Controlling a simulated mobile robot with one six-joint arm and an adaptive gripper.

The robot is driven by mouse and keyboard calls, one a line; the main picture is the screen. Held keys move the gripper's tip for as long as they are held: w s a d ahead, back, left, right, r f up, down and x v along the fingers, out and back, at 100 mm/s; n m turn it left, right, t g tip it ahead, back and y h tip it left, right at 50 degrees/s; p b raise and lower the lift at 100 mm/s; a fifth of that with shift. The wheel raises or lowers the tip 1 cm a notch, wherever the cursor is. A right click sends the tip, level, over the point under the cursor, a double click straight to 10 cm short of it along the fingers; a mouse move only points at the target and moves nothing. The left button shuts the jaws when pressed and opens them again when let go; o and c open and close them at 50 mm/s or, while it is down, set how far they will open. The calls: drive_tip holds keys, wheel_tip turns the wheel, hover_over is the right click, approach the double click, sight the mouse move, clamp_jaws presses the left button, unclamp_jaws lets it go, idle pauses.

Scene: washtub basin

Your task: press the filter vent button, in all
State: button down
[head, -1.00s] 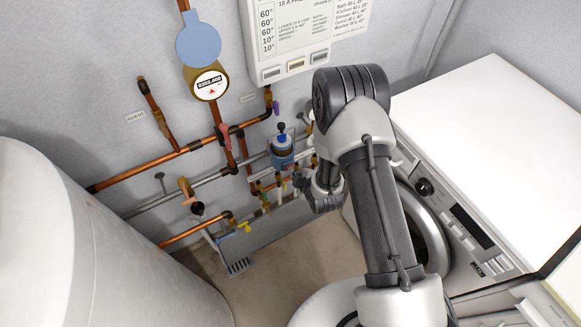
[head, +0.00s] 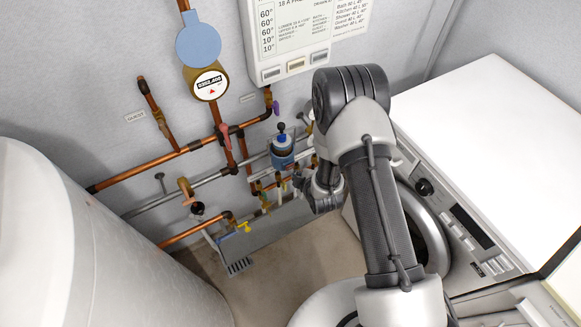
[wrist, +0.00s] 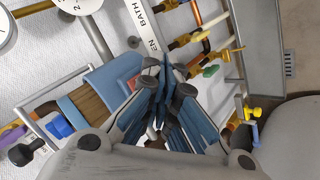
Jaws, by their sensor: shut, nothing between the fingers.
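The filter (head: 282,152) is a blue housing on the wall pipework, with a dark knob on top. In the wrist view the filter's blue body (wrist: 110,80) lies just left of my fingers, with a brown section, a bright blue part (wrist: 60,127) and a black knob (wrist: 27,152). A small red patch (wrist: 134,83) shows on the blue body beside my fingertips; I cannot tell whether it is the vent button. My gripper (wrist: 162,72) is shut and empty, its tips close to the blue body. Contact cannot be told. In the head view my arm partly hides the pipework.
Copper pipes (head: 140,168) and valves surround the filter. A round meter (head: 209,84) and a white control box (head: 292,40) are above. A white tank (head: 60,240) stands left, a washing machine (head: 470,130) right. Bare floor (head: 290,270) lies below.

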drive_tip(key=shift+w+a, duration=0.1)
drive_tip(key=shift+w+a, duration=0.15)
drive_tip(key=shift+w, duration=0.05)
drive_tip(key=shift+w+a+b, duration=0.25)
drive_tip(key=shift+w+b, duration=0.15)
drive_tip(key=shift+b, duration=0.05)
idle(0.6)
idle(0.3)
drive_tip(key=shift+s+d, duration=0.45)
drive_tip(key=shift+s, duration=0.25)
drive_tip(key=s+d, duration=0.2)
drive_tip(key=s, duration=0.2)
drive_tip(key=shift+s+d, duration=0.1)
drive_tip(key=shift+d, duration=0.3)
idle(0.6)
